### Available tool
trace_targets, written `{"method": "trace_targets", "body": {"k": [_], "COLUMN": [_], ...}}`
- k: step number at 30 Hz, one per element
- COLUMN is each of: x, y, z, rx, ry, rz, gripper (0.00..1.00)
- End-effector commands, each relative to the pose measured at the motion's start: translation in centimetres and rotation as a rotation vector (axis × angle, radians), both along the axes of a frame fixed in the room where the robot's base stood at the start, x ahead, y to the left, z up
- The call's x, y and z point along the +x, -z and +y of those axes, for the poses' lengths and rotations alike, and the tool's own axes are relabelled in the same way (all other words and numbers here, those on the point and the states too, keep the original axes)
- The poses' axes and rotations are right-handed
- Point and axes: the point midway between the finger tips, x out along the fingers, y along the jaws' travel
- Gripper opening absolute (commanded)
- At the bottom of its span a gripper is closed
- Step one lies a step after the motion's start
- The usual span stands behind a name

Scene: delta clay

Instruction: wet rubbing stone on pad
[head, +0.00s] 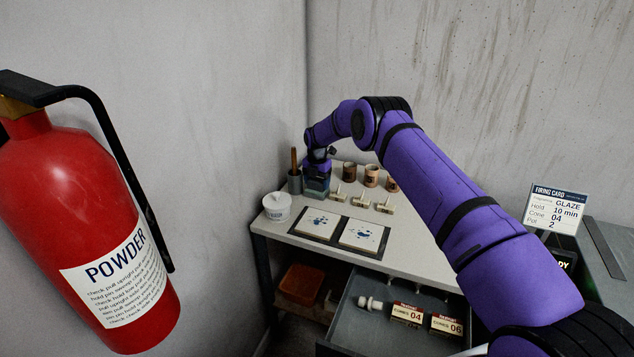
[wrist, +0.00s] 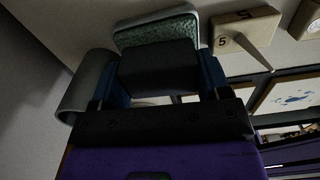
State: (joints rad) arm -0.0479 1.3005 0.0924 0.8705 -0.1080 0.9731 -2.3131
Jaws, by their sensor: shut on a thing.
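My gripper (wrist: 158,78) is shut on a dark block, the rubbing stone (wrist: 158,68), held between its two blue fingers. In the wrist view the stone is in front of a green speckled pad (wrist: 155,32) in a pale-rimmed tray. The stone covers part of the pad, and I cannot tell whether they touch. In the head view my gripper (head: 317,180) is at the back left of the table, over the pad's tray (head: 316,190). The stone cannot be made out there.
A grey holder (head: 294,182) and a white tub (head: 277,206) stand close left. Cups (head: 371,176) and pale numbered blocks (head: 361,201) are to the right. Two blue-spotted tiles (head: 362,234) lie in front on the table (head: 410,262). An open drawer (head: 350,325) is below; a fire extinguisher (head: 70,190) is near left.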

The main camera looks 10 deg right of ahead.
Motion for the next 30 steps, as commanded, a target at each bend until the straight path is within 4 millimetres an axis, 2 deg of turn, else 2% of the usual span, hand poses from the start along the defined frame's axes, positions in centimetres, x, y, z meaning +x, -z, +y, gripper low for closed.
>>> {"method": "trace_targets", "body": {"k": [8, 30], "x": [-0.1, 0.0], "y": [-0.2, -5.4], "z": [0.0, 0.0], "rx": [0.0, 0.0], "ry": [0.0, 0.001], "rz": [0.001, 0.0], "gripper": [0.51, 0.51]}}
